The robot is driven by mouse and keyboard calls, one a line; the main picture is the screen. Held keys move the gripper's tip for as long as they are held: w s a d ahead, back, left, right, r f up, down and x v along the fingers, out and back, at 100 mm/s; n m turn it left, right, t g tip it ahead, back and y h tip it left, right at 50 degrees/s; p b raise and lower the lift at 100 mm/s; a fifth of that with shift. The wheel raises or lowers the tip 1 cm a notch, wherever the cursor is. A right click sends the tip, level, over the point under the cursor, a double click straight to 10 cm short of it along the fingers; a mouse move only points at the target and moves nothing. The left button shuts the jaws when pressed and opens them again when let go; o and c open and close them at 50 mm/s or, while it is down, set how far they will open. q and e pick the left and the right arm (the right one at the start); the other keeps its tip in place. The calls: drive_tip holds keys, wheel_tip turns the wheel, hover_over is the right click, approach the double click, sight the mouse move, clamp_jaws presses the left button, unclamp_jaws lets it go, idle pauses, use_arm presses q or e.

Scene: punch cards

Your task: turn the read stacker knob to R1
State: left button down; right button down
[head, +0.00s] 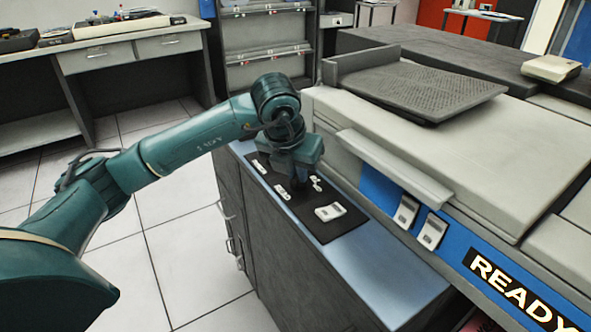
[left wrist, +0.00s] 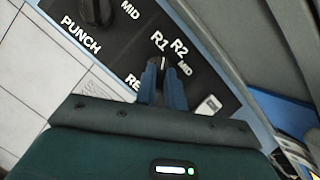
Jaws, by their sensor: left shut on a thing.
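The black control panel (head: 343,227) lies on the blue-grey top of the cabinet beside the machine. My left gripper (head: 300,180) points down onto it and hides part of it. In the left wrist view the fingers (left wrist: 163,75) are closed together just below the printed labels R1 (left wrist: 158,42) and R2 (left wrist: 179,48). They are shut on the read stacker knob, which they almost wholly hide. A short white mark shows between the fingertips, below R1 and R2. I cannot tell exactly where the knob points. My right gripper is not in view.
A second black knob, the punch one (left wrist: 97,10), stands on the panel at upper left in the wrist view. The machine's grey ledge (head: 393,168) runs close along the panel's right.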

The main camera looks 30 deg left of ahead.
use_arm(q)
drive_tip(key=shift+d+r+n+y, duration=0.1)
drive_tip(key=shift+n+y, duration=0.3)
drive_tip(key=shift+n, duration=0.7)
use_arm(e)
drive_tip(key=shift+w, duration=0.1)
use_arm(q)
drive_tip(key=c, duration=1.5)
unclamp_jaws()
